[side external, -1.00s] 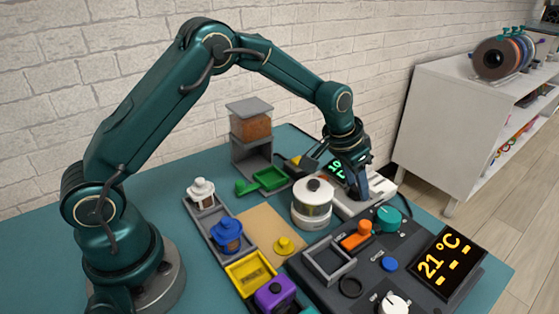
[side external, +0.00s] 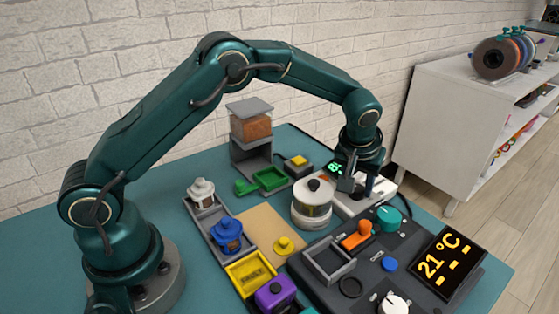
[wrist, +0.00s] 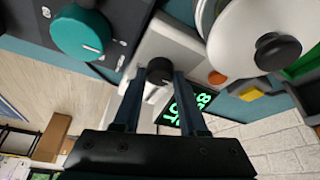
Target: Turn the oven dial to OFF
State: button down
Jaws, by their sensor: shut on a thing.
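My gripper (side external: 366,191) points down over a white device (side external: 352,205) with a green-lit display (side external: 334,168). In the wrist view my gripper (wrist: 158,82) is shut on a small black knob (wrist: 158,70) on that device, one finger on each side. A teal dial (side external: 388,218) sits on the dark panel in front, clear of my fingers; it also shows in the wrist view (wrist: 80,32) with a white pointer line. A white dial (side external: 393,305) is at the panel's near edge. The lettering is too small to tell which one is the oven dial.
The dark panel (side external: 325,283) also bears an orange handle (side external: 357,235), a blue button (side external: 390,264) and a screen (side external: 448,264) reading 21 °C. A white pot (side external: 312,205) stands close left of the white device. A green tray (side external: 270,178) and a yellow button (side external: 298,161) are behind.

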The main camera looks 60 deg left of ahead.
dwell(0.3)
jog(key=c, duration=0.7)
grip_release()
jog(key=shift+c, duration=0.2)
jog(key=shift+r, duration=0.1)
jog(key=shift+v, duration=2.45)
